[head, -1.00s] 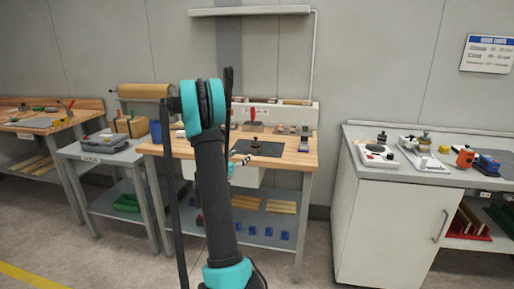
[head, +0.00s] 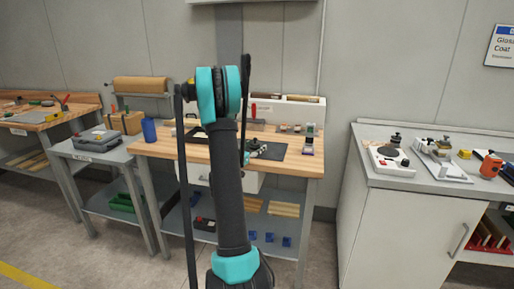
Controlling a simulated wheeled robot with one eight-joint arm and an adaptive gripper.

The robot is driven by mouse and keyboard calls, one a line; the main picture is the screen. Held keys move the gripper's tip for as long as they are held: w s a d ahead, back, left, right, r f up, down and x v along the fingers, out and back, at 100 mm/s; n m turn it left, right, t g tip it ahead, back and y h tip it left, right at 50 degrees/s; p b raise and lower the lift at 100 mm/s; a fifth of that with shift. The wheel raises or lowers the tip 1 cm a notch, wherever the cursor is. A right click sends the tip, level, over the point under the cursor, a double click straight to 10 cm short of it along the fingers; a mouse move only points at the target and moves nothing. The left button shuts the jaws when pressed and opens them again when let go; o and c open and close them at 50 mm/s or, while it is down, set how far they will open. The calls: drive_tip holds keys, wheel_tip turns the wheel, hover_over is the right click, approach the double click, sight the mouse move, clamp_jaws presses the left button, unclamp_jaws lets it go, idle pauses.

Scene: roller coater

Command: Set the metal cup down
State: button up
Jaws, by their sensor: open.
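A small dark metallic piece, which looks like the metal cup (head: 255,143), stands on the black plate (head: 272,152) on the wooden workbench, just right of my arm. It is too small to make out in detail. My gripper (head: 246,158) shows only as a sliver beside my arm, at the left edge of the black plate. My raised arm hides the rest of it. It is open, and the cup appears upright on the plate; whether they touch cannot be told.
A grey side table (head: 98,153) is to the left. A white cabinet (head: 405,225) on the right carries a scale (head: 388,160). Floor shows between bench and cabinet.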

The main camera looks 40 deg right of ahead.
drive_tip(key=shift+w+d, duration=0.1)
drive_tip(key=shift+d, duration=0.15)
clamp_jaws()
idle(0.3)
drive_tip(key=shift+r, duration=0.1)
wheel_tip(320, 180, up, 20)
drive_tip(key=w+a+f+n+t+y, duration=0.4)
drive_tip(key=w+a+f, duration=0.25)
drive_tip(key=a, duration=0.35)
drive_tip(key=w+a+f+n+t+y, duration=0.35)
drive_tip(key=w+a+f, duration=0.25)
drive_tip(key=w+a, duration=0.3)
drive_tip(key=a+f+n+t+y, duration=0.2)
drive_tip(key=a+f+n+y, duration=0.1)
drive_tip(key=a, duration=0.9)
drive_tip(key=w+a+f+n+t+y, duration=0.1)
drive_tip(key=a+f+n+y, duration=0.2)
drive_tip(key=a, duration=0.9)
wheel_tip(320, 180, down, 2)
drive_tip(key=y, duration=0.3)
drive_tip(key=shift+w+t, duration=0.25)
drive_tip(key=shift+t, duration=0.1)
